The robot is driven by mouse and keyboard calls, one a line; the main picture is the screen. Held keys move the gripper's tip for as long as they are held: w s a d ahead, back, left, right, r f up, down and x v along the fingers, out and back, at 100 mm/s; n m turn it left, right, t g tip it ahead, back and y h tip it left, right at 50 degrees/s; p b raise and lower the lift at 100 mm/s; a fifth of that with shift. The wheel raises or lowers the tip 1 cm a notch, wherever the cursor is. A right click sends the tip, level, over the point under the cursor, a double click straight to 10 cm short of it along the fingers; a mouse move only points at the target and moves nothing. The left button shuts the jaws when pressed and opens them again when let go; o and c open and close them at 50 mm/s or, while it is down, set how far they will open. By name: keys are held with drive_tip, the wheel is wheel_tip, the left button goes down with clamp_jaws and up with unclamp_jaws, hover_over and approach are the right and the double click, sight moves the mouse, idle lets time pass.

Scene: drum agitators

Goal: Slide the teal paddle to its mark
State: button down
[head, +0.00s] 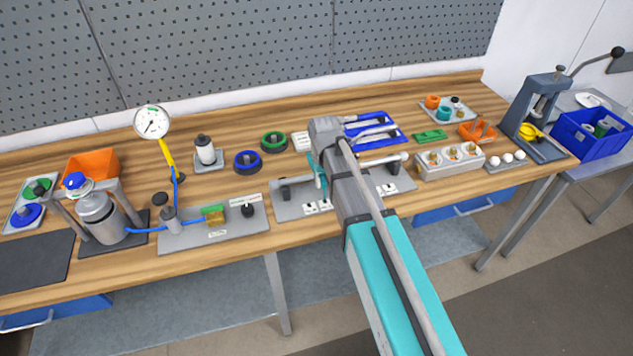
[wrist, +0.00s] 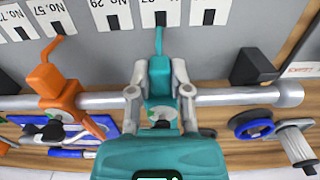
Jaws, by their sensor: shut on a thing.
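The teal paddle (wrist: 160,78) sits on a grey horizontal rod (wrist: 235,98). My gripper (wrist: 160,92) is shut on its hub, one finger on each side. The paddle's thin tip points at a white card with a black mark (wrist: 160,14) on the grey base plate. In the wrist view, an orange paddle (wrist: 58,88) sits on the same rod, left of my gripper and apart from it. More marked cards, including No. 29 (wrist: 112,14) and No. 57 (wrist: 52,14), line the plate. In the head view my arm hides much of the rod stand (head: 290,209).
A dark end support (wrist: 252,66) stands near the rod's right end in the wrist view. Blue (head: 247,162) and green (head: 274,142) rings lie behind the stand in the head view. A gauge fixture (head: 215,237) stands to the left, a grey socket block (head: 450,160) to the right.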

drive_tip(key=c, duration=0.6)
unclamp_jaws()
drive_tip(key=shift+s+a, duration=0.15)
drive_tip(key=shift+o, duration=0.2)
drive_tip(key=shift+r, duration=0.2)
drive_tip(key=r+p, duration=0.1)
drive_tip(key=d+r+p, duration=0.1)
drive_tip(key=shift+s+r+p, duration=0.15)
drive_tip(key=shift+p, duration=0.15)
drive_tip(key=s+d+f+m+b, duration=0.1)
drive_tip(key=s+d+m, duration=0.1)
drive_tip(key=s+d, duration=0.4)
drive_tip(key=s+d+f+m+b, duration=0.1)
drive_tip(key=s+d, duration=0.5)
drive_tip(key=d, duration=0.6)
drive_tip(key=shift+s+f+m+b, duration=0.3)
drive_tip(key=shift+f+m+b, duration=0.05)
drive_tip(key=shift+m, duration=0.15)
